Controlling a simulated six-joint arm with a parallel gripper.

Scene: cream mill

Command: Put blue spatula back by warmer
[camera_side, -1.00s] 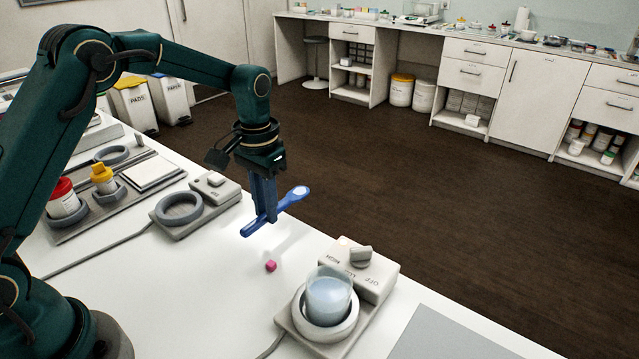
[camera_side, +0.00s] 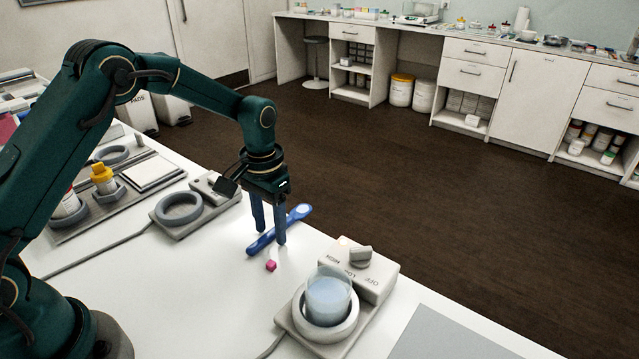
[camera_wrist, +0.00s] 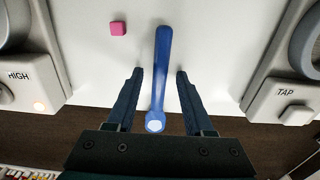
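The blue spatula (camera_side: 297,214) lies on the white bench, between the warmer and the ring-topped device. Its pale-tipped end points toward the bench's far edge. In the wrist view the spatula (camera_wrist: 161,75) runs between my fingers, with a gap on both sides. My gripper (camera_side: 269,238) is open around the spatula, fingers pointing down, fingertips close to the bench. The warmer (camera_side: 378,270) has a knob marked OFF, LOW and HIGH and holds a clear beaker of pale liquid (camera_side: 329,297). In the wrist view the warmer (camera_wrist: 42,75) shows a lit orange lamp.
A small pink cube (camera_side: 271,266) lies close to the spatula. The ring-topped device (camera_side: 180,208) stands to the left, marked TAP in the wrist view (camera_wrist: 285,92). A grey mat (camera_side: 450,335) lies at right front.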

